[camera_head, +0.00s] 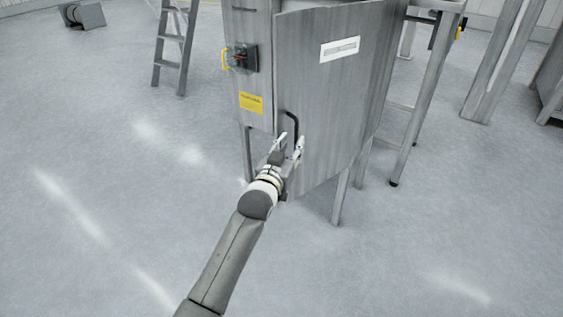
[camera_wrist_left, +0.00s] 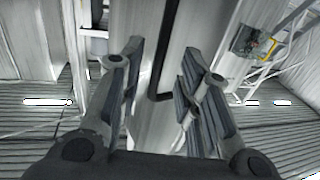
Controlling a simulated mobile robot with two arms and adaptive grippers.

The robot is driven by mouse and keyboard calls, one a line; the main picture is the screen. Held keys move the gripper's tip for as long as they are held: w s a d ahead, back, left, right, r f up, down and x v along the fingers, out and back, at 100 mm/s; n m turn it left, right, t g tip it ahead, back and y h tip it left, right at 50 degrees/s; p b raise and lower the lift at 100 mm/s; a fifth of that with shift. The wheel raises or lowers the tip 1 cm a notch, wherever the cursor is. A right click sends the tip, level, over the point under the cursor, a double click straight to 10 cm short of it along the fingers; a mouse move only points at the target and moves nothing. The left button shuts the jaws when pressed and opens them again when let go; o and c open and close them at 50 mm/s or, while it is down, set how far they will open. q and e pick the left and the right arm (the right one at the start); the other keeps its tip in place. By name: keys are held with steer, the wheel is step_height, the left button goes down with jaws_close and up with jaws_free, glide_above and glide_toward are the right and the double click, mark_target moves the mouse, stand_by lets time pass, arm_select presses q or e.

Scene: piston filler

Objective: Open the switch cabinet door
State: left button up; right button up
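The switch cabinet door (camera_head: 335,95) is a grey metal panel with a white label plate, right of centre in the head view. Its black bar handle (camera_head: 292,118) is near the door's lower left edge. In the left wrist view the dark handle (camera_wrist_left: 167,55) shows between the open fingers, with gaps to both sides; I see no clear contact. My right gripper is not in view.
A narrow cabinet face left of the door carries a switch with a red part (camera_head: 241,58) and a yellow label (camera_head: 251,103). Metal legs (camera_head: 341,198) stand below. A ladder (camera_head: 172,50) stands at the back left. The floor in front is clear.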

arm_select(q)
steer(key=v, duration=0.7)
steer(key=shift+s, duration=0.2)
steer(key=shift+a, duration=0.1)
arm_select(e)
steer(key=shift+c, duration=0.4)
